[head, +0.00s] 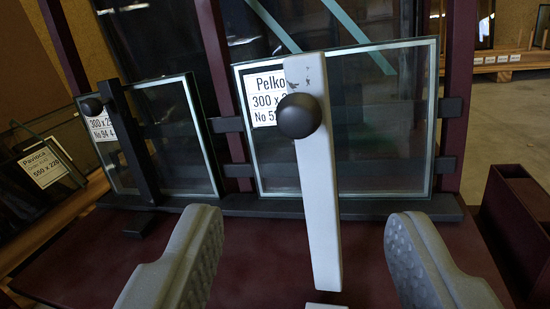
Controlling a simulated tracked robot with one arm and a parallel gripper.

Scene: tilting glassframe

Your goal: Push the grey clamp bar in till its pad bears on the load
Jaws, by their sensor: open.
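The grey clamp bar (322,210), pale and a little chipped at its top, stands nearly upright in the middle of the head view. A round black knob (300,116) sits on its upper part. Behind it is the load, a glass unit (385,150) with a pale edge and a white label (266,98) partly covered by the bar. The bar's pad is hidden, so I cannot tell whether it touches the glass. My gripper (305,235) is open and empty, its two grey ribbed fingers apart, one on each side of the bar's lower part in the picture.
Dark red posts (455,90) and a dark ledge (390,207) frame the glass. A dark red box (520,215) is at right. Labelled panes (45,165) lean at far left.

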